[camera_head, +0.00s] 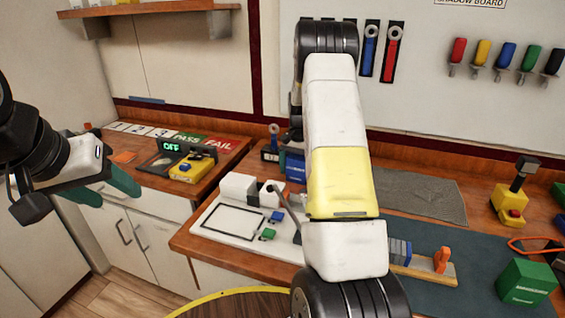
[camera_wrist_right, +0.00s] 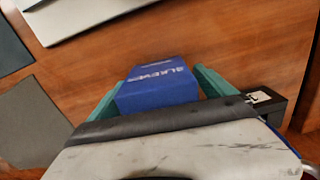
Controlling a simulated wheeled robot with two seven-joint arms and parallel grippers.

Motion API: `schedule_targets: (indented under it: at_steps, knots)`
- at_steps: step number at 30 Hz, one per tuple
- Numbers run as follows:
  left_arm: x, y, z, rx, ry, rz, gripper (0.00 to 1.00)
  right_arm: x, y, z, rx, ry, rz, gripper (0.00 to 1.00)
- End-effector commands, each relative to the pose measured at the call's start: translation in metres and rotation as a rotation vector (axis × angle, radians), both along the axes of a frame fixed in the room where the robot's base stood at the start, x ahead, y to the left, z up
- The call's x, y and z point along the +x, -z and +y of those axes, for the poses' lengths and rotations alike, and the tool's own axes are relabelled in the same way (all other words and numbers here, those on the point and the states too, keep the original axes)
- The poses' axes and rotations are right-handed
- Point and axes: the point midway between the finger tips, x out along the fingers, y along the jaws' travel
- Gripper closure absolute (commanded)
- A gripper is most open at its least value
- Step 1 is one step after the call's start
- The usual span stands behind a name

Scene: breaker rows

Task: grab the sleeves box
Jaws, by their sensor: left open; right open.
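The sleeves box (camera_wrist_right: 158,90) is blue with pale lettering on its top edge. In the right wrist view it lies between the two green fingers of my right gripper (camera_wrist_right: 160,85), which is open around it. The fingers look very close to its sides; I cannot tell whether they touch. In the head view, part of the blue box (camera_head: 294,166) shows beside my right arm, which hides the rest and the right gripper. My left gripper (camera_head: 82,192) is open and empty at the left, in front of the white cabinets.
A black holder (camera_wrist_right: 266,103) stands just right of the box. A white board with a black frame (camera_head: 232,221) lies on the bench in front. A grey mat (camera_head: 425,196), a green box (camera_head: 526,282) and a yellow device (camera_head: 508,205) are to the right.

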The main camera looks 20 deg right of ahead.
Motion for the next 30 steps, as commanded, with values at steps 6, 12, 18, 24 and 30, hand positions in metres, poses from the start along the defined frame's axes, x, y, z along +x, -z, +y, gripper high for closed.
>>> schedule_targets:
  at_steps: [6, 12, 18, 24, 30]
  knots:
    - [0.000, 0.000, 0.000, 0.000, 0.000, 0.000, 0.47, 0.000, 0.000, 0.000, 0.000, 0.000, 0.000, 0.46]
    - [0.000, 0.000, 0.000, 0.000, 0.000, 0.000, 0.47, 0.000, -0.001, 0.000, 0.000, 0.000, 0.000, 0.85]
    - [0.000, 0.000, 0.000, 0.000, 0.000, 0.000, 0.47, 0.000, -0.001, 0.000, 0.000, 0.000, -0.001, 0.88]
    - [0.000, 0.000, 0.000, 0.000, 0.000, 0.000, 0.47, 0.001, -0.019, 0.000, -0.001, 0.000, -0.006, 0.88]
    - [0.000, 0.000, 0.000, 0.000, 0.000, 0.000, 0.47, 0.001, -0.060, 0.000, -0.001, -0.001, -0.006, 0.88]
